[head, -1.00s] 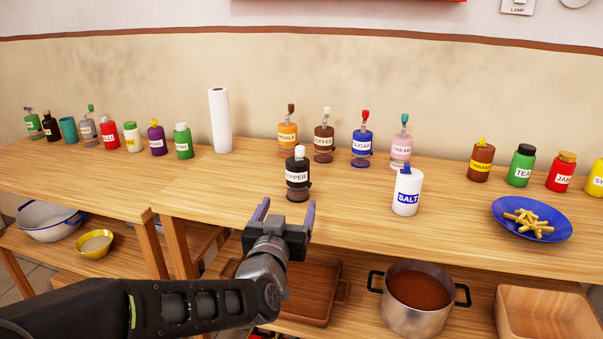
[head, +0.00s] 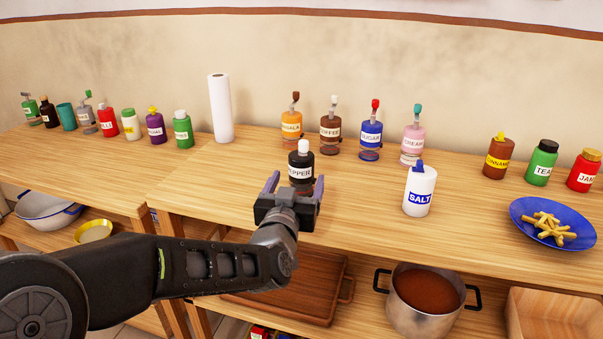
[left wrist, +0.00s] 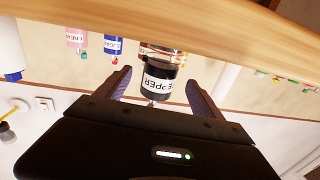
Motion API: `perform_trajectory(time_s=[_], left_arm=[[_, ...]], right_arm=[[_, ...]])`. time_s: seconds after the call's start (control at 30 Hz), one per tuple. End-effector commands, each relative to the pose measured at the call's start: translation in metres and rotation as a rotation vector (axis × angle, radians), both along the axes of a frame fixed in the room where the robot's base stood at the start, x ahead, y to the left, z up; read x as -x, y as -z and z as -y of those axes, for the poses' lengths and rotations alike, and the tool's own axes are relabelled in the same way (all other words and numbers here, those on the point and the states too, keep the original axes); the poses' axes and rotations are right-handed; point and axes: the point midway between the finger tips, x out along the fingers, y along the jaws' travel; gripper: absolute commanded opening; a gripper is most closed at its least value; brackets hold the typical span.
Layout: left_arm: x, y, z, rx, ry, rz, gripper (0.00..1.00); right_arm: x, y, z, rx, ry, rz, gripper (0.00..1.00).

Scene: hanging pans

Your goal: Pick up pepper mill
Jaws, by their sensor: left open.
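The pepper mill (head: 301,163) is a dark jar with a white top and a label reading PEPPER. It stands upright near the front of the wooden counter. My left gripper (head: 294,186) is open just in front of it, its lower part partly hidden by the gripper. In the left wrist view, which is upside down, the pepper mill (left wrist: 158,80) shows between the two open fingers (left wrist: 160,90), apparently a little beyond their tips. I cannot tell whether a finger touches it. My right gripper is not in view.
A white salt shaker (head: 419,192) stands to the right. Labelled jars, including a sugar jar (head: 370,132), and a paper roll (head: 220,108) stand behind. A blue plate of fries (head: 520,212) is at the right. A pot (head: 425,300) sits on the shelf below.

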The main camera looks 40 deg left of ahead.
Motion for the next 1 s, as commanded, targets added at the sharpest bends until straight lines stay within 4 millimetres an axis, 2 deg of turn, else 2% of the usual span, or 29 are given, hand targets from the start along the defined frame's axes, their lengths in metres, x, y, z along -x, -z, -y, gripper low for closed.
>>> perform_trajectory(time_s=[0.33, 0.7, 1.0], left_arm=[[-0.003, 0.001, -0.001, 0.000, 0.001, -0.001, 0.77], [-0.045, 0.003, -0.021, 0.000, 0.000, -0.001, 0.77], [-0.048, 0.002, -0.022, 0.000, 0.000, 0.000, 0.77]], right_arm=[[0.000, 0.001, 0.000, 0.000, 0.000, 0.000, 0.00], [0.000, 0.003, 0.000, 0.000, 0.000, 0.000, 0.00], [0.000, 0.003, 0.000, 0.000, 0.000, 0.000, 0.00]])
